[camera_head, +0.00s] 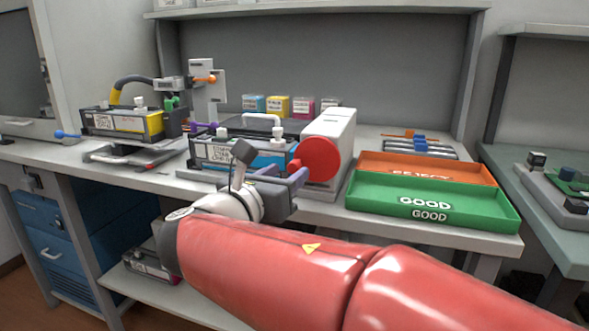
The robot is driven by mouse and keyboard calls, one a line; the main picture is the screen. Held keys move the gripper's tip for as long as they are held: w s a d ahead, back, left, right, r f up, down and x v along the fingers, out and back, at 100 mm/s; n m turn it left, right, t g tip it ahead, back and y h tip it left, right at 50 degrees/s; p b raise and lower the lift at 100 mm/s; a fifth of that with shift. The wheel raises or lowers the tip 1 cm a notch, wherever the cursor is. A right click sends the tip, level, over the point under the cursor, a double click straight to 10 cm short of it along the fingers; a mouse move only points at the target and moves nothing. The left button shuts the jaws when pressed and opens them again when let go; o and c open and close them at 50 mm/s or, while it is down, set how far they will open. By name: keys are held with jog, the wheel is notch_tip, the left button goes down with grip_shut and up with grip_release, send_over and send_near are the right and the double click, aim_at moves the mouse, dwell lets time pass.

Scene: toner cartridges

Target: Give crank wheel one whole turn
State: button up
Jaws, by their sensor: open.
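The crank wheel, a red disc (320,159), is on the side of a white box-shaped unit (333,132) on the bench. My gripper (297,172) is open, with its purple-grey fingers close to the lower left of the disc. I cannot tell whether the fingers touch the wheel or its handle. No handle is clearly visible; the gripper may hide it. A cartridge with a cyan stripe (268,160) sits just left of the wheel, behind my gripper.
A green GOOD tray (470,213) and an orange REJECT tray (470,172) stand right of the wheel. A yellow-striped cartridge (112,122) in a fixture stands at the left. Small coloured boxes (277,106) line the back. My red arm crosses the front.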

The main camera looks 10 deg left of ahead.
jog(key=shift+x, duration=0.8)
grip_shut()
jog(key=shift+r, duration=0.1)
